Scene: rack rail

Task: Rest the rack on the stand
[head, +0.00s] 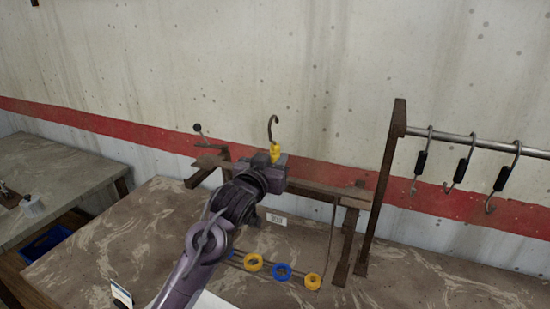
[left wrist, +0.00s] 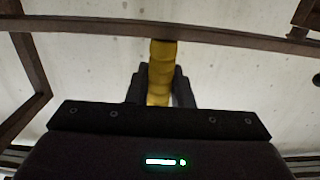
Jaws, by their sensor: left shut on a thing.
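My left gripper (head: 277,160) is shut on the yellow grip (head: 275,151) of a dark hook (head: 272,128), which points upward. The left wrist view shows the yellow grip (left wrist: 161,72) between the two dark fingers (left wrist: 160,90). A brown frame like a stand (head: 340,193), with a long crossbar, stands on the table behind the gripper. A low wire rack (head: 300,277) with yellow and blue rings shows in front of the frame, partly hidden by my arm. I cannot tell whether it rests on the table or joins the held hook. My right gripper is not in view.
A brown post (head: 380,185) at the right carries a metal rail (head: 480,143) with several black-gripped S-hooks (head: 420,162). A lever with a dark knob (head: 198,128) rises at the frame's left end. The right front of the table (head: 430,285) is clear.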

